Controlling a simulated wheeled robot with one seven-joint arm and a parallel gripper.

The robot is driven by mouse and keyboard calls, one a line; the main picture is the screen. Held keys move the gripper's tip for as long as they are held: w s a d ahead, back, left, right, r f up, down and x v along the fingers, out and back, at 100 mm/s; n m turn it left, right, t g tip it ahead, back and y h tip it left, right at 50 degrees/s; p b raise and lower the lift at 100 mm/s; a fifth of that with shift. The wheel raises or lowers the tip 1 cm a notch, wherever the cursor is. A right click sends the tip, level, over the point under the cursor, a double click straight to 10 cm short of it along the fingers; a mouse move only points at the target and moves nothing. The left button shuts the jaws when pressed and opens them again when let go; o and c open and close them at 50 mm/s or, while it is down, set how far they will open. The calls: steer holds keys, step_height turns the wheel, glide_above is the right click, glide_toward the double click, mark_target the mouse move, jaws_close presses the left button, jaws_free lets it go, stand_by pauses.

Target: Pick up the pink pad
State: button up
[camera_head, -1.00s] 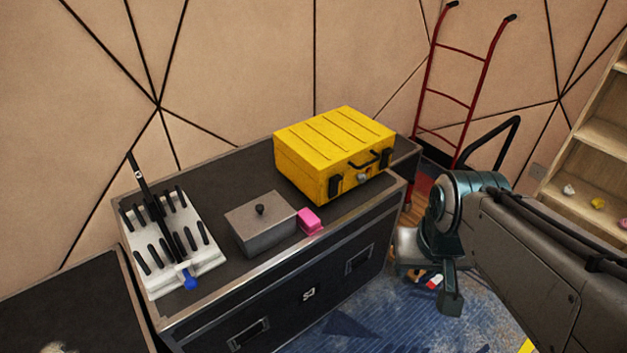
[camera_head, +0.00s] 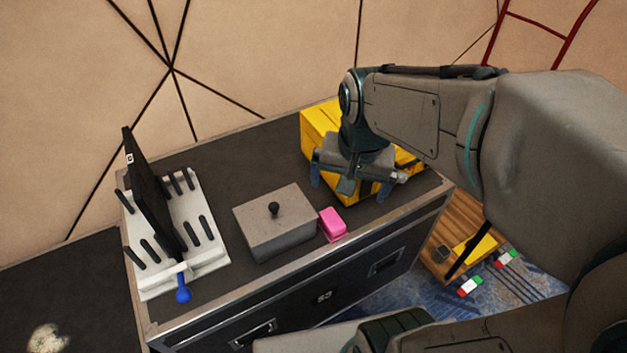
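The pink pad (camera_head: 333,224) is a small bright pink block on the dark top of the black case (camera_head: 215,165). It lies close to the right side of a grey lidded box (camera_head: 272,224), near the front edge. My gripper (camera_head: 348,196) hangs above and behind the pad, in front of the yellow case (camera_head: 317,128). Its two blue-grey fingers are spread apart with nothing seen between them. It does not appear to touch the pad, though its exact height is hard to tell.
A white rack (camera_head: 205,225) with black pegs, a dark upright panel (camera_head: 150,190) and a blue-tipped piece (camera_head: 183,290) stands at the left. The yellow case is partly hidden behind my arm. The case top behind the grey box is clear.

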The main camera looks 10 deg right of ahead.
mark_target(329, 220)
steer(key=w+f+m+b, duration=0.2)
steer(key=w+f+m, duration=0.1)
steer(key=f, duration=0.3)
steer(key=w+f+m+g+b, duration=0.1)
steer(key=w+f+m+b, duration=0.2)
steer(key=f, duration=0.4)
steer(key=w+f+m+g+b, duration=0.1)
steer(key=w+f+m+b, duration=0.2)
steer(key=f, duration=0.3)
steer(key=shift+w+a+f, duration=0.3)
steer(key=shift+w+f, duration=0.05)
steer(key=shift+f, duration=0.05)
steer(key=shift+s+f+b, duration=0.2)
steer(key=shift+f+b, duration=0.1)
steer(key=shift+f, duration=1.05)
steer(key=shift+s+f+b, duration=0.15)
steer(key=shift+f+b, duration=0.1)
steer(key=shift+f, duration=1.1)
steer(key=c, duration=1)
